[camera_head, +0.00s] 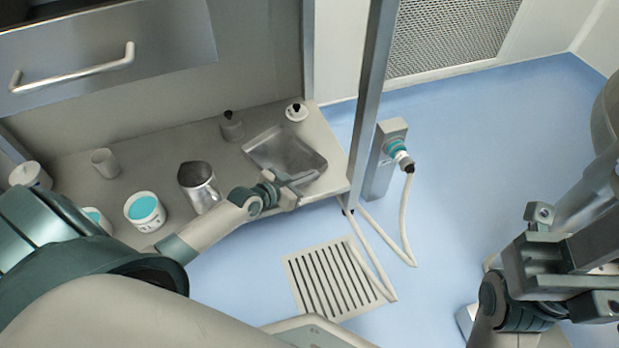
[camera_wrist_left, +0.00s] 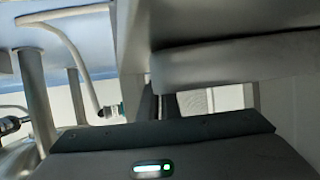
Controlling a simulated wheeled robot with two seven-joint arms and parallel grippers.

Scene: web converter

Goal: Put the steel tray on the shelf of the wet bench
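The shallow rectangular steel tray (camera_head: 272,148) rests on the grey shelf of the wet bench (camera_head: 335,168), near its right end. My left gripper (camera_head: 304,180) is at the tray's near right edge and overlaps it in the head view. Whether its fingers are closed on the edge is hidden. In the left wrist view, the dark gripper body (camera_wrist_left: 165,150) fills the bottom, with a grey surface close above. My right gripper (camera_head: 540,214) is at the lower right, away from the bench. Its fingers are not clear.
A steel beaker (camera_head: 199,187), a white tub with teal contents (camera_head: 145,211), a small cup (camera_head: 105,162) and capped bottles (camera_head: 231,126) stand on the shelf. A post (camera_head: 369,90) rises at its right front.

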